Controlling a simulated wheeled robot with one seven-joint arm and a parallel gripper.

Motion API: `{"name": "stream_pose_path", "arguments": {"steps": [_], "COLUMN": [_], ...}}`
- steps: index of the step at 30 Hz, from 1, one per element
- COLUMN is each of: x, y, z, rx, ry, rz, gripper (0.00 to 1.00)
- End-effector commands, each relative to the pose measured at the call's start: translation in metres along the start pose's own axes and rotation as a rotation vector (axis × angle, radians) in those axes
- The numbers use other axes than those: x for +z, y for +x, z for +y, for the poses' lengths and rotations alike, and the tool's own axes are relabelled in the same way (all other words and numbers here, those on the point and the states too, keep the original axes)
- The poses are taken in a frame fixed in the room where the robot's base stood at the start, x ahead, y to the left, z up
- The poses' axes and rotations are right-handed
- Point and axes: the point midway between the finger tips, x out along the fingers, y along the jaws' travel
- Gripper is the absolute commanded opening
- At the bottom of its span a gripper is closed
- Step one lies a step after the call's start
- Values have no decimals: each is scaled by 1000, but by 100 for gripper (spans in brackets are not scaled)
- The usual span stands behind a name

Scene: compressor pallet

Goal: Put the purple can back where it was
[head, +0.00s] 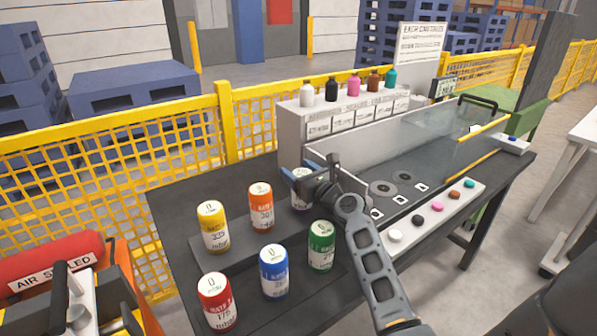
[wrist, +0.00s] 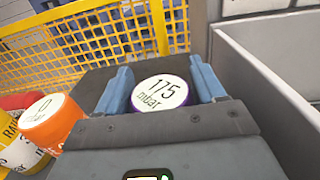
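The purple can (head: 299,203) stands upright at the right end of the back row of cans, partly hidden by my gripper. My gripper (head: 315,172) reaches over it from the right. In the wrist view the can's white top (wrist: 161,93) reads 175 mbar and has a purple rim. My two blue fingers (wrist: 162,88) lie along either side of the can and appear to press against it. The can appears to rest on the dark raised step (head: 238,238), though its base is only partly visible.
The orange can (head: 261,208) and yellow can (head: 213,229) stand to its left. Red (head: 217,302), blue (head: 273,271) and green (head: 321,246) cans stand in front. A clear-walled bin (head: 415,150) is close on the right. A yellow fence (head: 150,150) runs behind.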

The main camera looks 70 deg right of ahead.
Motion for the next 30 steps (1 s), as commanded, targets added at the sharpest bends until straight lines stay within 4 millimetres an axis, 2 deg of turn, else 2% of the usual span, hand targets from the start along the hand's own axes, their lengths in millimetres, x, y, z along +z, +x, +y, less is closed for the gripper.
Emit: {"name": "stream_pose_path", "arguments": {"steps": [1,5,15,20,30], "x": [0,0,4,2,2], "y": [0,0,-1,-24,-91], "z": [0,0,0,0,0], "rx": [0,0,0,0,0], "ry": [0,0,-1,-1,-1], "rz": [0,0,1,3,2], "gripper": [74,87,87,87,87]}}
